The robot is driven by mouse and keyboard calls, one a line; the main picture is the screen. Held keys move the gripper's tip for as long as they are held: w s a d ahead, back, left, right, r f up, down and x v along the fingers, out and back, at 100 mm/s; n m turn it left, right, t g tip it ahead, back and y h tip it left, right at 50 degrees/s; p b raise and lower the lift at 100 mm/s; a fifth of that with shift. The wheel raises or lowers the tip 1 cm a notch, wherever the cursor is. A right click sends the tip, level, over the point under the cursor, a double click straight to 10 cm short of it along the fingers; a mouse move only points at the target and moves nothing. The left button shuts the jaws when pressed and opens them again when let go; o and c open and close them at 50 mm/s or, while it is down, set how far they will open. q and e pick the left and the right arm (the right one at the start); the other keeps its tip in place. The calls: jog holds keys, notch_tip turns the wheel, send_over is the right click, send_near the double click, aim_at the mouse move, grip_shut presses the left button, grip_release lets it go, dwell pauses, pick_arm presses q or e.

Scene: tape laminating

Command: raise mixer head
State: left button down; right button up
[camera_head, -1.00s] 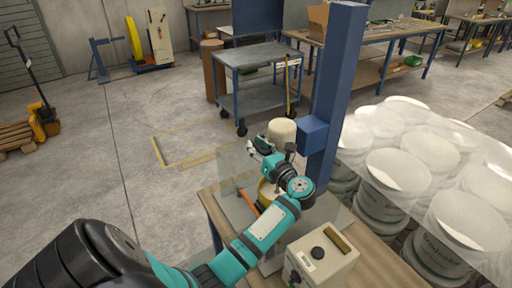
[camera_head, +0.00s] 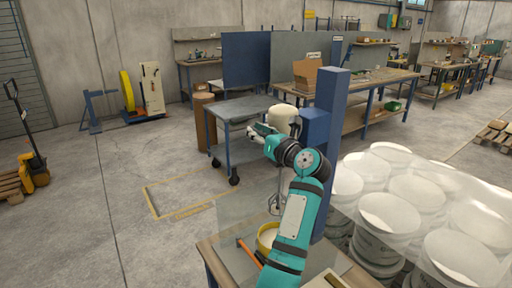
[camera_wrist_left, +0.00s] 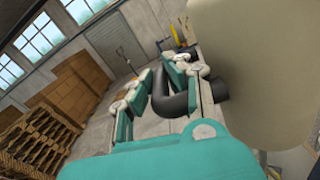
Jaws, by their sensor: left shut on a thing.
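The mixer head is a cream motor housing (camera_head: 284,118) on a blue bracket (camera_head: 314,128), carried by a tall blue column (camera_head: 331,100). A thin stirrer (camera_head: 277,200) hangs below it, above a yellow bowl (camera_head: 267,238) on the bench. My left gripper (camera_head: 262,132) is at the near left side of the housing. In the left wrist view, its fingers (camera_wrist_left: 172,85) are shut on a dark bent handle (camera_wrist_left: 173,104) that sticks out of the cream housing (camera_wrist_left: 265,70). My left arm hides part of the bowl and bracket. My right gripper is out of view.
A clear panel (camera_head: 235,228) and an orange bar (camera_head: 248,252) are by the bowl on the wooden bench (camera_head: 214,262). Wrapped white buckets (camera_head: 390,212) fill the right side. A grey trolley (camera_head: 245,108) stands behind.

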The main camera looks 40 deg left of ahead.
pick_arm(q)
jog(key=shift+r, duration=1.05)
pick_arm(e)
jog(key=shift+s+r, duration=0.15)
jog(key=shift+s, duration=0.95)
pick_arm(q)
jog(key=c, duration=1.5)
grip_release()
jog(key=shift+o, duration=1.1)
jog(key=shift+s+r, duration=0.1)
jog(key=shift+s, duration=0.05)
jog(key=shift+w, duration=0.2)
jog(key=shift+d+f, duration=0.25)
jog(key=v, duration=0.7)
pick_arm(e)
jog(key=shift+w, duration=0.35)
pick_arm(q)
jog(key=shift+r, duration=0.1)
